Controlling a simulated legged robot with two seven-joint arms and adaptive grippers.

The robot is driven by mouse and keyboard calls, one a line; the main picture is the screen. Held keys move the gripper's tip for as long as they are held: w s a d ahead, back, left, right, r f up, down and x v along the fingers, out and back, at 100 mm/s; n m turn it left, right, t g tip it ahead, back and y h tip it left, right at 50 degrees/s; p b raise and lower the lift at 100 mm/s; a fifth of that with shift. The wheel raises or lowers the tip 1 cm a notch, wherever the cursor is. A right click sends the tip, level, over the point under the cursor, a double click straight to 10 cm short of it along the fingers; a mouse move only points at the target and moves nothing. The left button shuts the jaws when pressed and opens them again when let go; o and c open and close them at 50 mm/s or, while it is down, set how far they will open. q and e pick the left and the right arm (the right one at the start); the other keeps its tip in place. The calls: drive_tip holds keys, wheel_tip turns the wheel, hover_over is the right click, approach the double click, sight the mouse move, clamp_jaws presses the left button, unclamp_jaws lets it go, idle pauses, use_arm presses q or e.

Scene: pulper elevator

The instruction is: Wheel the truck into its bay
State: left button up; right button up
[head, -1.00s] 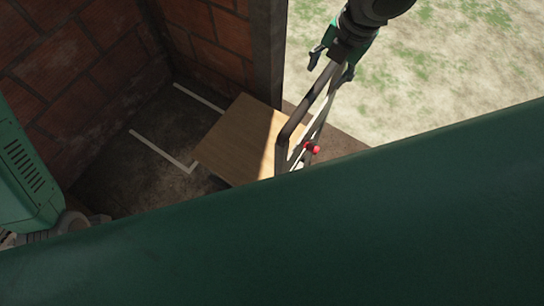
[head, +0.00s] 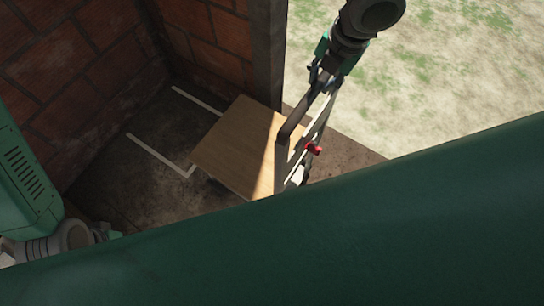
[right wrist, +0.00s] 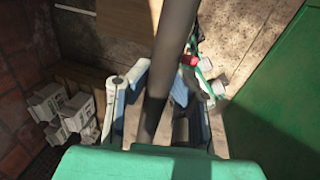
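The truck has a flat wooden deck (head: 235,145) and a grey tube handle (head: 290,150) with a red part (head: 314,149) low on it. Its deck lies beside the bay's white floor lines (head: 160,155), its left corner near the front line's end. My right gripper (head: 322,80) is at the upper part of the handle. In the right wrist view the dark handle tube (right wrist: 170,60) passes between its fingers, which lean in around it. My left arm shows at the lower left; its gripper (head: 106,234) is mostly hidden behind my green body.
Grassy ground (head: 440,80) lies outside. Several pale blocks (right wrist: 60,110) show at the left in the right wrist view.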

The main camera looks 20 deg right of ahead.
drive_tip(key=w+a+p, duration=0.8)
drive_tip(key=w+p, duration=0.1)
drive_tip(key=p, duration=0.1)
drive_tip(key=shift+p, duration=0.3)
drive_tip(key=w+a+b, duration=0.2)
drive_tip(key=w+a, duration=0.5)
drive_tip(key=w, duration=0.2)
drive_tip(key=shift+w+a+b, duration=0.15)
drive_tip(key=shift+a+b, duration=0.25)
